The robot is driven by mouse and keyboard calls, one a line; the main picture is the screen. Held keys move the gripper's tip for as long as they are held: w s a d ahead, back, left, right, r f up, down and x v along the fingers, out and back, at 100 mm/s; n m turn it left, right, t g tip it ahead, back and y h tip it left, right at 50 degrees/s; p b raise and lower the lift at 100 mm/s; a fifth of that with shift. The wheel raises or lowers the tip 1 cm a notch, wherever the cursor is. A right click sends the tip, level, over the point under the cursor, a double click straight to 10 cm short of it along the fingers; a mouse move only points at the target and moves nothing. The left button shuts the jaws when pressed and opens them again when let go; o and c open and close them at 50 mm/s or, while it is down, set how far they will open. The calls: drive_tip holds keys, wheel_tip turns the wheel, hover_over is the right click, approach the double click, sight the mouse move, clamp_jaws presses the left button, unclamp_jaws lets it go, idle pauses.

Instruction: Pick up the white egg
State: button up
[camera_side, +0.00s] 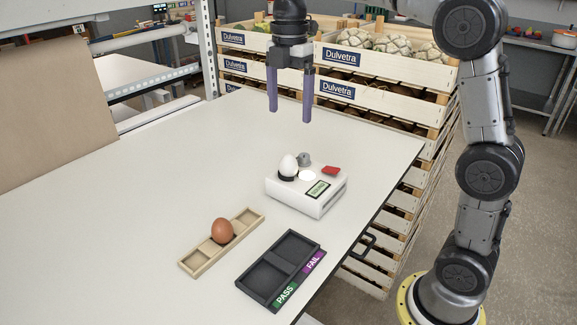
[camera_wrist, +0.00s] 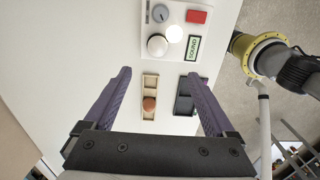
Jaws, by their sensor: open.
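The white egg (camera_side: 288,165) stands upright in a dark ring at the left end of a white tester box (camera_side: 318,203). In the wrist view the egg (camera_wrist: 157,45) shows beyond my fingers, on the tester. In the wrist view my gripper (camera_wrist: 160,75) spans the lower part of the picture.
A brown egg (camera_side: 222,231) sits in a wooden tray (camera_side: 190,264). A black tray (camera_side: 262,297) marked PASS and FAIL is beside it. The tester has a grey knob (camera_side: 304,159), a red button (camera_side: 331,170) and a lit screen. Wooden crates (camera_side: 385,68) stand behind the table. The table's left side is clear.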

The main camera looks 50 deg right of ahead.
sight(289, 156)
wheel_tip(289, 156, down, 8)
drive_tip(key=shift+f, duration=0.1)
drive_tip(key=shift+w+d+f, duration=0.1)
drive_tip(key=shift+w+f, duration=0.05)
drive_tip(key=shift+f, duration=1.1)
drive_tip(key=shift+w+d+f, duration=0.1)
drive_tip(key=shift+f, duration=1.15)
drive_tip(key=c, duration=1.1)
drive_tip(key=shift+r, duration=0.15)
